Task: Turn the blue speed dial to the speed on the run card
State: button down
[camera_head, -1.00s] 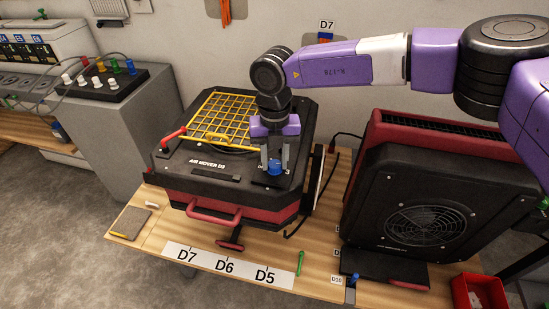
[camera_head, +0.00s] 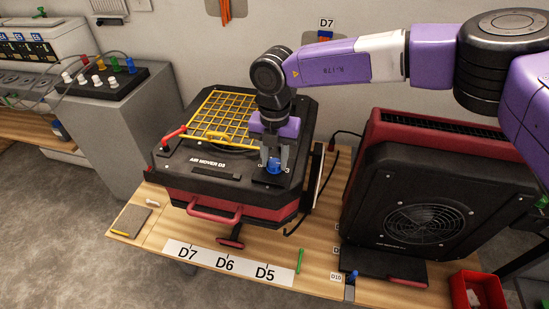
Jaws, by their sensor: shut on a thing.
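The blue speed dial (camera_head: 273,167) sits on a small black panel at the right front of the black and red air mover (camera_head: 205,175), marked AIR MOVER D3. My gripper (camera_head: 273,163) points down and is shut on the dial, with one finger on each side of it. A mark that looks like a 3 shows to the right of the dial. The dial's pointer cannot be made out. A white-edged board (camera_head: 325,175) stands edge-on to the right of the machine; its face is hidden. I cannot pick out a readable run card.
A second black and red air mover (camera_head: 415,190) stands close on the right. A yellow grille (camera_head: 222,115) and red lever (camera_head: 174,135) are on the first machine. A strip (camera_head: 228,264) reading D7, D6, D5, a green stick (camera_head: 299,261) and a red bin (camera_head: 480,291) are in front.

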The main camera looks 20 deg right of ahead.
aim_at(274, 162)
jog(key=c, duration=1)
grip_release()
jog(key=shift+r, duration=3.9)
